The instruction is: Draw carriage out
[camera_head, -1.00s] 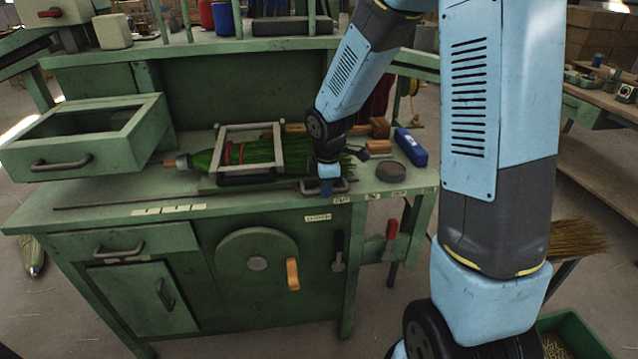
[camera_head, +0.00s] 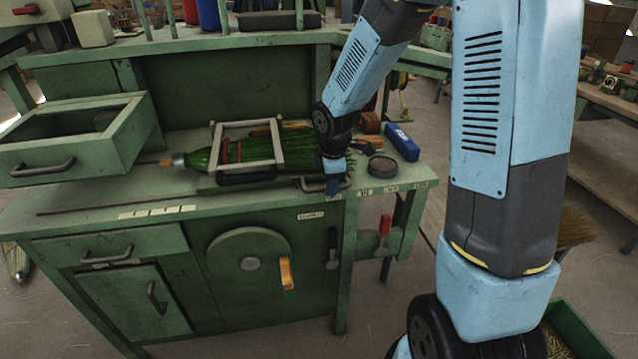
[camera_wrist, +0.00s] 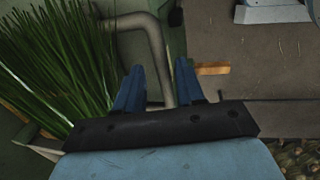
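The carriage (camera_head: 247,128) is a pale grey rectangular frame on the green bench top, around a broom head with green bristles (camera_head: 200,160). A bent grey bar handle (camera_wrist: 158,55) is at the carriage's right end. My gripper (camera_head: 333,187) is at that handle, near the bench's front edge. The bristles fan out beside the handle there. In the head view my wrist hides part of the bristle end.
An open drawer (camera_head: 42,168) sticks out at the left. A blue box (camera_head: 402,141) and a round dark tin (camera_head: 382,166) stand on the bench right of my gripper. A crank wheel (camera_head: 249,264) is on the bench front. A green bin (camera_head: 580,335) stands at lower right.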

